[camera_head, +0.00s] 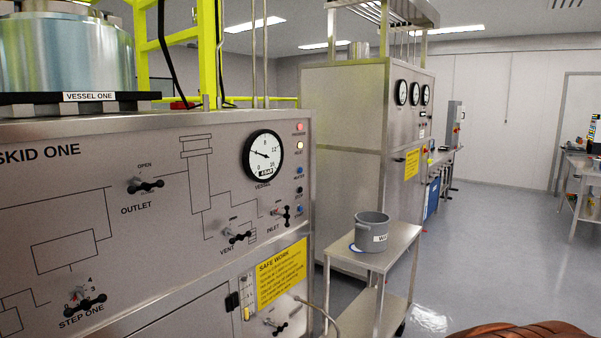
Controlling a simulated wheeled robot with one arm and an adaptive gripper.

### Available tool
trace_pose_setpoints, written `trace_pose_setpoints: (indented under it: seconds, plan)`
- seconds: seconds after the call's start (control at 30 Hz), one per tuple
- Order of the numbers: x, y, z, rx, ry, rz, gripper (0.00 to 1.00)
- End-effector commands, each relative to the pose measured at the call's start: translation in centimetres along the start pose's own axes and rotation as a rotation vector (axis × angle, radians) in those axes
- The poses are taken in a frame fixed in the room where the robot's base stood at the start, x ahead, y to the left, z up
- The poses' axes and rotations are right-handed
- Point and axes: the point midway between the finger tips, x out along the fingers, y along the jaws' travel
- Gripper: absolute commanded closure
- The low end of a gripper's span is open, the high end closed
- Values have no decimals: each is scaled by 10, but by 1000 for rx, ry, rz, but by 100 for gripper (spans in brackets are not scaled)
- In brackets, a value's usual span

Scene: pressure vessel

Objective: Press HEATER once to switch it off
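The skid one panel (95,220) fills the left of the head view. A column of small lamps and buttons runs down its right edge. A red lamp (300,127) and a pale yellow lit lamp (300,146) sit above. My gripper is not in view.
A pressure gauge (263,156) and valve handles for outlet (147,185), vent (237,236) and inlet (283,213) stick out of the panel. A steel cart (390,250) with a grey bucket (372,232) stands close to its right. A brown ribbed shape (530,330) shows at bottom right. Floor is clear beyond.

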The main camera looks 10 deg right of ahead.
Motion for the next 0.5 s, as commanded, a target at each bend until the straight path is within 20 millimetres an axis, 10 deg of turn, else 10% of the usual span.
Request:
trace_pose_setpoints:
  seconds: [0.2, 0.5]
  plan:
    - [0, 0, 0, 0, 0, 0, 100]
    - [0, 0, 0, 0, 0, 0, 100]
